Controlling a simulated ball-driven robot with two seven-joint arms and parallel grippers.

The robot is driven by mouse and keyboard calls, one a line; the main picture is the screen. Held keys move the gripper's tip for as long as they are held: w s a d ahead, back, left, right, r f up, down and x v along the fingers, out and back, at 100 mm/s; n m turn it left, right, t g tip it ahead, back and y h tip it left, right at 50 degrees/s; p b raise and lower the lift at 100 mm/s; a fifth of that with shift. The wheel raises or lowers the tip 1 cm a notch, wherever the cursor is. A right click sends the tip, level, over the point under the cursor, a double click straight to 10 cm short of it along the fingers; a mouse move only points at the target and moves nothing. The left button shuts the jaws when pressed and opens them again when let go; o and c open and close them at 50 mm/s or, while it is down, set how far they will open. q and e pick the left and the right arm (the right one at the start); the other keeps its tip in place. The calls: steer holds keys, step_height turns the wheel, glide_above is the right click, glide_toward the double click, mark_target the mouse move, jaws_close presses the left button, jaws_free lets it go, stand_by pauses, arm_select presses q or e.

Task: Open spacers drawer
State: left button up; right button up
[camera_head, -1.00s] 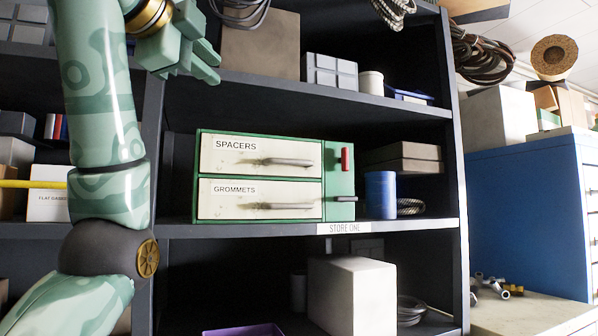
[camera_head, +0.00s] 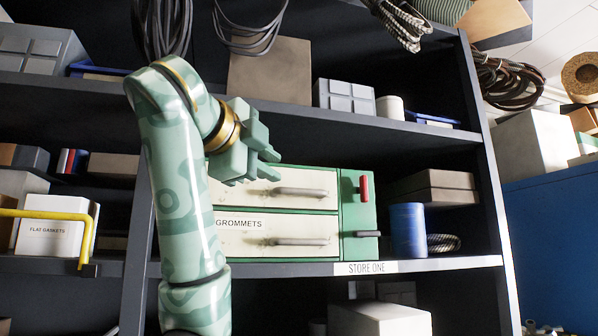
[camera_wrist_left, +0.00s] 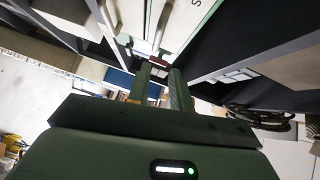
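The green cabinet (camera_head: 357,215) holds two cream drawers. The upper one is the spacers drawer (camera_head: 325,178); its label is hidden behind my left arm. It looks shut, with a grey bar handle (camera_head: 300,192). The lower drawer (camera_head: 235,240) reads GROMMETS and also looks shut. My left gripper (camera_head: 272,154) is in front of the cabinet's top left, left of the upper handle and apart from it. In the left wrist view the gripper's fingers (camera_wrist_left: 157,88) are apart with nothing between them; a pale bar (camera_wrist_left: 160,27) shows beyond them. My right gripper is out of view.
A red lever (camera_head: 364,188) and a dark lever (camera_head: 367,234) stick out from the cabinet's right panel. A blue cylinder (camera_head: 408,230) stands to its right. The shelf above holds a brown box (camera_head: 270,72).

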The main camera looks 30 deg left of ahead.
mark_target(299, 190)
arm_select(q)
steer(key=w+p, duration=0.2)
steer(key=w, duration=0.1)
steer(key=w+a+f+p, duration=0.1)
steer(key=w+p, duration=0.1)
steer(key=w, duration=0.2)
steer(key=w+f+p, duration=0.1)
steer(key=w+p, duration=0.1)
steer(key=w, duration=0.2)
steer(key=shift+a+f, duration=0.1)
steer(key=shift+a, duration=0.1)
steer(key=shift+w+f+p, duration=0.15)
steer(key=shift+w+p, duration=0.2)
steer(key=shift+w, duration=0.25)
jaws_close()
